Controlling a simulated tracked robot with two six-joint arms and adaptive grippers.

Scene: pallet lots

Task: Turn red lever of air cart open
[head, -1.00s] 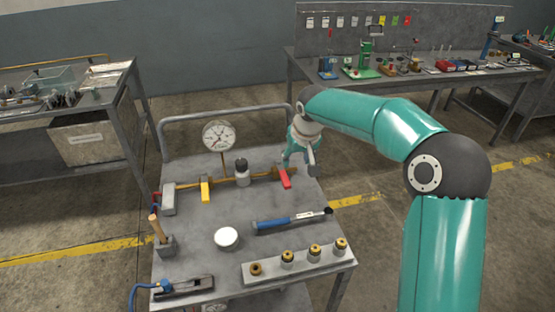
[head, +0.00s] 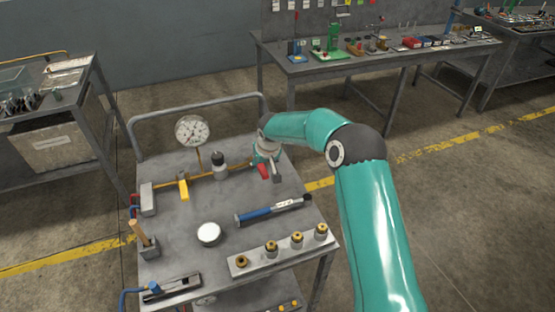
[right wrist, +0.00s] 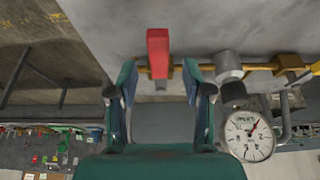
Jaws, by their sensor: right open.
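The air cart (head: 180,220) stands in the middle of the head view with a brass pipe along its top. The red lever (head: 262,171) is at the pipe's right end, partly hidden by my right gripper (head: 268,167). In the right wrist view the red lever (right wrist: 158,50) points across the pipe, away from it. My right gripper (right wrist: 160,78) is open there, one finger on each side of the lever's pipe end. I cannot tell whether either finger touches it. My left gripper is not in view.
A dial gauge (head: 192,130) rises behind the pipe, and a grey fitting (head: 219,165) sits between the levers. A blue-handled tool (head: 270,211), white round cap (head: 209,233) and block of brass fittings (head: 285,252) lie nearer. Benches stand behind and left.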

